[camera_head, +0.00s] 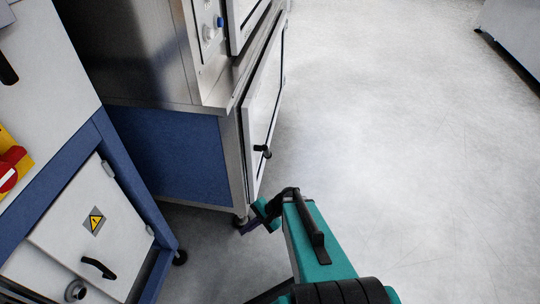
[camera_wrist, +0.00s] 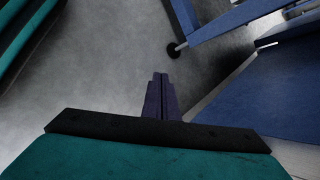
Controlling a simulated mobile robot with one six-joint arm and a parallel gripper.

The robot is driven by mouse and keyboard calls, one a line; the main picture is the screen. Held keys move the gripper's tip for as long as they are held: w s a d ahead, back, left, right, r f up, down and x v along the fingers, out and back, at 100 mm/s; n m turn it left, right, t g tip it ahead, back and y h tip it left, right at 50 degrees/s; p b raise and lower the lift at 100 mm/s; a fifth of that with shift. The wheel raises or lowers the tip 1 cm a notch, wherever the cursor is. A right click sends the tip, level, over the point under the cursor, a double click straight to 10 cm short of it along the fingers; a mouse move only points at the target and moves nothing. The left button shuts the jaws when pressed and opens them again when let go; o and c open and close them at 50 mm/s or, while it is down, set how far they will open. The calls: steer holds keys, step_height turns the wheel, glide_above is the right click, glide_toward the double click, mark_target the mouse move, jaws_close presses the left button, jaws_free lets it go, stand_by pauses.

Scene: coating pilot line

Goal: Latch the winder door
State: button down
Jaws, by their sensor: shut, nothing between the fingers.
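My gripper (camera_head: 247,228) points down low beside the front corner of the steel-and-blue machine; in the wrist view its dark fingers (camera_wrist: 160,80) are together with nothing between them. A white framed door (camera_head: 262,110) with a black handle (camera_head: 263,151) is on that machine's front, seen at a steep angle. A second white door (camera_head: 95,228), with a yellow warning sign and a black handle (camera_head: 98,267), is on the blue-framed cabinet at left. I cannot tell which is the winder door, or whether either is latched. My gripper appears apart from both handles.
The blue side panel (camera_head: 175,155) of the machine stands left of my gripper. A blue frame with a dark foot (camera_wrist: 174,49) shows in the wrist view. A red knob (camera_head: 10,172) is at far left. The grey floor (camera_head: 400,150) at right is wide and clear.

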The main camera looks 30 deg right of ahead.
steer(key=s+a+f+n+g+h, duration=0.1)
steer(key=s+f+n+g+h, duration=0.2)
steer(key=s, duration=0.6)
steer(key=s+a+f+n+g+h, duration=0.1)
steer(key=s+f+n+g+h, duration=0.3)
steer(key=s+n, duration=0.6)
step_height(320, 180, down, 3)
steer(key=shift+s+r+g+h, duration=0.15)
steer(key=shift+s+g+h, duration=0.15)
steer(key=shift+h, duration=0.4)
steer(key=shift+a+n, duration=0.15)
steer(key=shift+n, duration=0.15)
